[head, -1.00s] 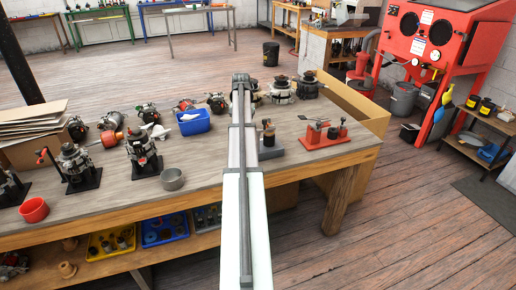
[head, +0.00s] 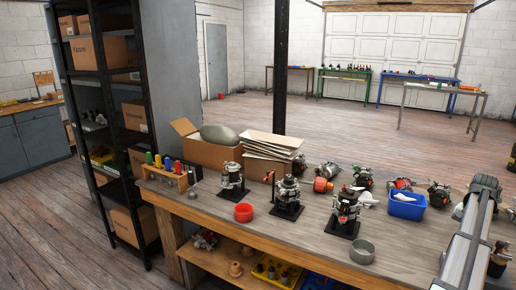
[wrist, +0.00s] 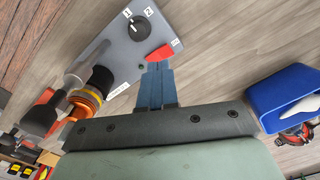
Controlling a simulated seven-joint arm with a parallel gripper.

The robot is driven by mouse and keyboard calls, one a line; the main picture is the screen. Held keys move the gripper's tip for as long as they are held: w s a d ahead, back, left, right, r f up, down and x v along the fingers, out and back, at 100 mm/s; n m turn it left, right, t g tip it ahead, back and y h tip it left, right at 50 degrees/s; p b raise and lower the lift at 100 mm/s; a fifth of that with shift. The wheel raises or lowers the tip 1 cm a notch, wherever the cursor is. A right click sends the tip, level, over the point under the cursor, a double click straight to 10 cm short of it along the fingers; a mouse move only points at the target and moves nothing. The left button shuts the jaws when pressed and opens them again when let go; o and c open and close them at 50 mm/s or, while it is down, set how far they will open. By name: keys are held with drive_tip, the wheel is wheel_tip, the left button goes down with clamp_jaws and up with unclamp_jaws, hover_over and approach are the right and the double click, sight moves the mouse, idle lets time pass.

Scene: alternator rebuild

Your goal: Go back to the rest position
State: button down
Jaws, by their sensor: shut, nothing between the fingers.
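My gripper (wrist: 158,83) shows in the wrist view with its blue fingers together and nothing between them. Its tips are near a grey panel (wrist: 112,48) that carries a black knob (wrist: 138,27) marked 1 and 2. A red pointed piece (wrist: 160,53) lies right at the fingertips in the picture; I cannot tell whether they touch. In the head view only a pale link of my arm shows at the right edge, over the workbench (head: 310,245). The gripper itself is outside that view.
A blue bin (wrist: 285,95) is right of the gripper; it also stands on the bench in the head view (head: 406,208). An orange-ringed cylinder (wrist: 92,92) is to the left. Alternator parts, a red bowl (head: 244,212) and a grey ring (head: 362,251) stand on the bench.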

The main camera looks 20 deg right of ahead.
drive_tip(key=a+f+n+y, duration=0.1)
drive_tip(key=a+f+n, duration=0.4)
drive_tip(key=a, duration=0.9)
drive_tip(key=a+f+n+y, duration=0.1)
drive_tip(key=a+f+n, duration=0.2)
drive_tip(key=a+f, duration=0.75)
drive_tip(key=w+a+f+n+g, duration=0.1)
drive_tip(key=a+f, duration=0.7)
drive_tip(key=a, duration=0.4)
drive_tip(key=w+a+f+n+g, duration=0.1)
drive_tip(key=a+f+n, duration=0.1)
drive_tip(key=a+f, duration=0.8)
drive_tip(key=s+a+f+n+g, duration=0.1)
drive_tip(key=s+a+f, duration=0.25)
drive_tip(key=a, duration=0.35)
drive_tip(key=s+a+f+g, duration=0.2)
drive_tip(key=s+a+f, duration=0.1)
drive_tip(key=a+f, duration=0.3)
drive_tip(key=s+a+f+n+g+h, duration=0.1)
drive_tip(key=s+a+f, duration=0.2)
drive_tip(key=s, duration=0.4)
drive_tip(key=s+a+f+n+g+h, duration=0.1)
drive_tip(key=s+a+f, duration=0.3)
drive_tip(key=s+a, duration=0.2)
drive_tip(key=shift+s+a+f, duration=0.25)
drive_tip(key=shift+s+a, duration=0.05)
drive_tip(key=shift+s, duration=0.55)
